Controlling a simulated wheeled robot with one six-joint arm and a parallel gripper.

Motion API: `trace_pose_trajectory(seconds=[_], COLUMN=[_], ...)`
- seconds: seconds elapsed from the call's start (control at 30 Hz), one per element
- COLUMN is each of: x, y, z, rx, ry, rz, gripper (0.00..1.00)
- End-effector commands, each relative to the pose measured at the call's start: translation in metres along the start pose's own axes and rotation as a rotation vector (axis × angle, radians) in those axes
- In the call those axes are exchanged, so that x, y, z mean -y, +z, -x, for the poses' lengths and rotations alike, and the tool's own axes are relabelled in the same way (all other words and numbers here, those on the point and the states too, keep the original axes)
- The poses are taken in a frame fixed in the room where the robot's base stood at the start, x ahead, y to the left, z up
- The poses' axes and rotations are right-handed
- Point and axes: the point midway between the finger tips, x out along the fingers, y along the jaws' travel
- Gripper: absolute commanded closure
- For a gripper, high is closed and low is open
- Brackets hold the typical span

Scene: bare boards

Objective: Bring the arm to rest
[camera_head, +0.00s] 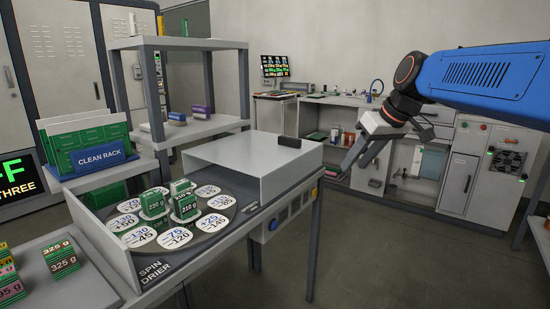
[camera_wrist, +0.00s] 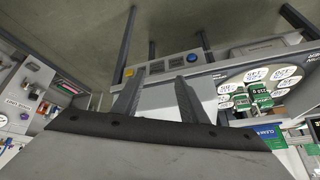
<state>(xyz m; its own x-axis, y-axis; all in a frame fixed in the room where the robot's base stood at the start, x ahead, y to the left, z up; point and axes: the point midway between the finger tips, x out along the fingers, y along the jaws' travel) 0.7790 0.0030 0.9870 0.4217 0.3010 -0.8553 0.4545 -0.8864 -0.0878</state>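My gripper (camera_head: 358,160) hangs in the air at the right of the head view, past the right end of the spin drier bench. My blue arm reaches in from the right edge. In the wrist view the two grey fingers (camera_wrist: 158,76) stand apart with nothing between them, so the gripper is open and empty. It is touching nothing that I can see.
The spin drier (camera_head: 150,272) holds green weight boxes (camera_head: 185,204) on a round plate with numbered white pads. Its grey hood (camera_head: 250,160) stands nearest the gripper. A clean rack (camera_head: 100,170) is at left. A cluttered counter (camera_head: 340,98) lies behind. Floor (camera_head: 370,250) is clear below.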

Motion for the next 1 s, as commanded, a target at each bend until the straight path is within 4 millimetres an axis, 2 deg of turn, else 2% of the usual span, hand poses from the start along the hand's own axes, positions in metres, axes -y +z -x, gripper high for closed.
trace_pose_trajectory(seconds=[0.03, 0.37, 0.7, 0.83, 1.0], x=[0.005, 0.026, 0.042, 0.046, 0.047], y=[0.022, 0.160, 0.302, 0.341, 0.365], z=[0.002, -0.004, -0.030, -0.041, -0.048], rx=[0.009, 0.062, 0.094, 0.100, 0.101], ry=[0.014, 0.126, 0.240, 0.271, 0.292], rz=[-0.022, -0.176, -0.315, -0.352, -0.375], gripper=[0.61, 0.61, 0.61, 0.61, 0.61])
